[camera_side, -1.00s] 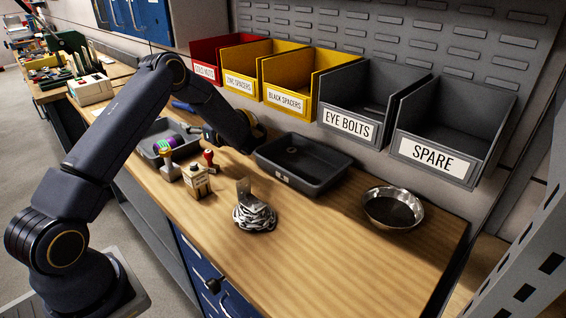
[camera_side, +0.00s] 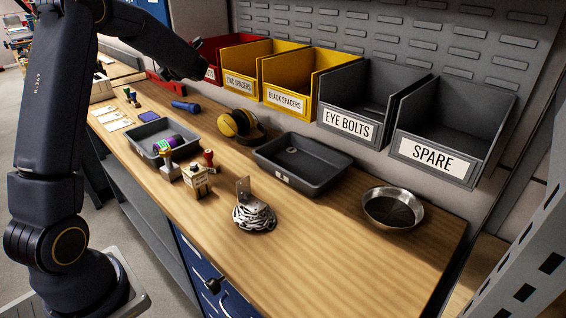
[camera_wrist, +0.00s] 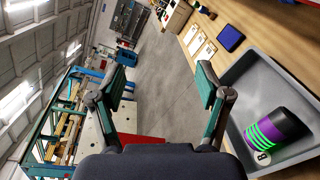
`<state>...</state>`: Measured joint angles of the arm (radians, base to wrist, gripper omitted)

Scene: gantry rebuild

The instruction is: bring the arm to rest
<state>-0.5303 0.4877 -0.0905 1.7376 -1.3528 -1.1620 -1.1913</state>
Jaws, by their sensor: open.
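My gripper (camera_wrist: 161,88) shows in the wrist view with its two teal-padded fingers spread wide apart. Nothing is between them; bare grey floor shows through the gap. In the side view my arm (camera_side: 150,32) is raised, reaching across the top left, with its wrist end in front of the red bin. I cannot make out the gripper's fingers there.
A grey tray (camera_side: 134,142) holds a purple-and-green cylinder (camera_wrist: 280,128). Labelled bins (camera_side: 345,125) line the back.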

